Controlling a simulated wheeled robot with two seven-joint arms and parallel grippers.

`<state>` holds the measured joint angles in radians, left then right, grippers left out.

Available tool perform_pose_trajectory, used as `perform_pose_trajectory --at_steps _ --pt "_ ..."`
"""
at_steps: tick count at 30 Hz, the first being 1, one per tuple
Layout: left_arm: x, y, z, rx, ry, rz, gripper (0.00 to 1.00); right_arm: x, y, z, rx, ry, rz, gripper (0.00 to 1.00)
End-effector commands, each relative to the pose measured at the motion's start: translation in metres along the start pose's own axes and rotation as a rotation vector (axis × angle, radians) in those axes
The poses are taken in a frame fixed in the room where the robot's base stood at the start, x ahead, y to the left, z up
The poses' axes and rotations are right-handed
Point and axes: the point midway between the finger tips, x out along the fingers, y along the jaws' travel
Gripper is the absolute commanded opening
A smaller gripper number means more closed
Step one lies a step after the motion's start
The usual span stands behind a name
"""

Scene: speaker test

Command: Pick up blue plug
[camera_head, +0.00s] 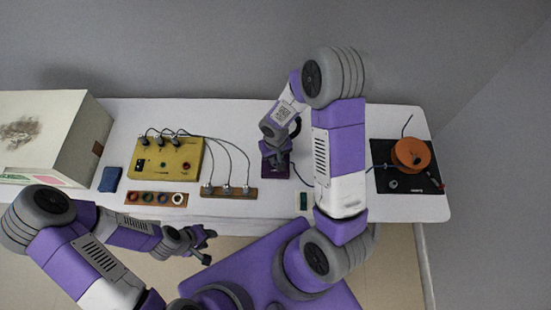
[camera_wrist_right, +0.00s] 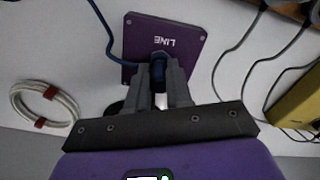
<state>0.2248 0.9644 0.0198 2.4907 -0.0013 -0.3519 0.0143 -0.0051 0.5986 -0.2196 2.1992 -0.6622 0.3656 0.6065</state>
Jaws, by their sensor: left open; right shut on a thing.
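The blue plug (camera_wrist_right: 159,59) stands over the purple plate marked LINE (camera_wrist_right: 188,50), with its blue cable (camera_wrist_right: 108,36) running off to the upper left in the right wrist view. My right gripper (camera_wrist_right: 160,77) is shut on the plug. I cannot tell whether the plug is still seated in the plate. In the head view my right gripper (camera_head: 277,147) is over the purple plate (camera_head: 269,173), and the arm hides part of the area; the plug is not clear there. My left gripper (camera_head: 207,246) is open and empty in front of the table's front edge.
A yellow box (camera_head: 152,168) with grey cables runs to a brown strip (camera_head: 229,193) of plugs. A strip of coloured rings (camera_head: 157,198), a blue block (camera_head: 110,179) and a large white box (camera_head: 88,135) are left. An orange reel (camera_head: 412,154) sits right; a coiled white cable (camera_wrist_right: 40,112) lies nearby.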

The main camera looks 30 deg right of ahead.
Motion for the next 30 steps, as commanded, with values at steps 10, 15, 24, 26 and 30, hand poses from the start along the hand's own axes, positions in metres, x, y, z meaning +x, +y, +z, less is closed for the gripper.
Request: perform_pose_trajectory --at_steps 10,15,24,26,30 --pt "-0.003 0.001 0.000 0.000 0.000 0.000 0.43 -0.013 0.000 -0.001 0.001 0.004 -0.001 0.00" --pt "-0.012 0.004 0.001 0.000 0.000 0.000 0.43 -0.047 0.000 -0.001 0.001 0.006 -0.002 0.00" --pt "-0.021 0.008 0.001 0.000 0.000 0.000 0.43 -0.095 0.000 -0.001 0.000 0.003 -0.001 0.00" --pt "-0.021 0.008 0.001 0.000 0.000 0.000 0.43 -0.098 0.000 0.000 -0.001 0.002 0.000 0.00" --pt "-0.021 0.008 0.001 0.000 0.000 0.000 0.43 -0.101 0.000 0.000 -0.001 0.000 0.000 0.00"
